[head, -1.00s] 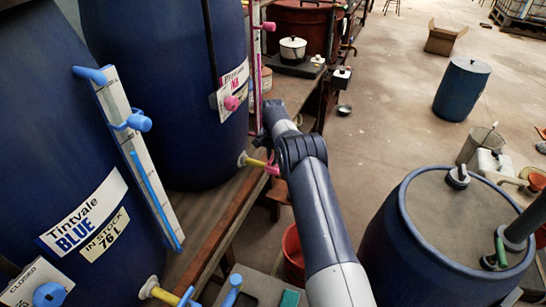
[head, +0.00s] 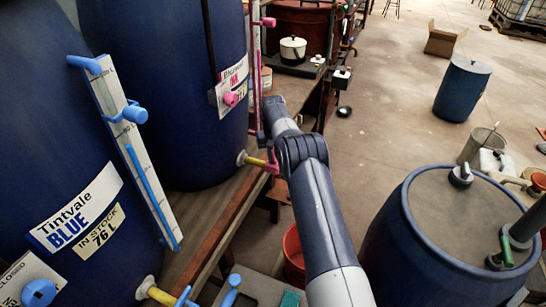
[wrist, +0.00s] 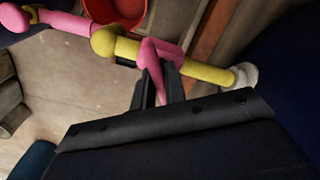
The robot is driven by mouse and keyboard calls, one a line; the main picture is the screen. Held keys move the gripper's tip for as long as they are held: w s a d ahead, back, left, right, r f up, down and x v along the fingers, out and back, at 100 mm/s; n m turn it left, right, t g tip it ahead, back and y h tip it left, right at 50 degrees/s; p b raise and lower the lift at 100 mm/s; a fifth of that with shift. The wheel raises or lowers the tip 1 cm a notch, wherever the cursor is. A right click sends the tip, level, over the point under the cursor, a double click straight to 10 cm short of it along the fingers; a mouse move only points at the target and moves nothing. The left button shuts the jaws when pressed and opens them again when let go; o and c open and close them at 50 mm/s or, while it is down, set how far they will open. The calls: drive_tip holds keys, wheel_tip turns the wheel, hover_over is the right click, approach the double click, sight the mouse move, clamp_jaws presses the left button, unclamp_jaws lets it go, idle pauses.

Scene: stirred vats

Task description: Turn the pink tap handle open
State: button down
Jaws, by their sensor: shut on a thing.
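In the wrist view a yellow tap (wrist: 190,65) runs from a pale collar on a dark barrel to a pink spout (wrist: 62,22). Its pink handle (wrist: 165,52) sticks out from the middle of the yellow body towards me. My gripper (wrist: 160,82) is shut on the pink handle, one dark finger on each side of its lower part. In the head view the yellow tap (head: 254,161) comes out low on the blue barrel with the pink label. My arm covers much of the gripper and handle there.
A red bucket (wrist: 115,10) stands below the tap. A barrel labelled Tintvale Blue (head: 60,150) is at the left, with a blue-handled tap. A lidded blue barrel (head: 440,235) stands close on the right. Open floor (head: 400,110) lies behind it.

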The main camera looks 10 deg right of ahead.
sight(273, 153)
drive_tip(key=n, duration=0.5)
drive_tip(key=shift+r+n, duration=0.1)
drive_tip(key=shift+n, duration=0.2)
drive_tip(key=n, duration=0.5)
drive_tip(key=shift+w, duration=0.1)
drive_tip(key=shift+n, duration=0.3)
drive_tip(key=c, duration=1.4)
unclamp_jaws()
drive_tip(key=shift+c, duration=0.2)
wheel_tip(273, 153, up, 11)
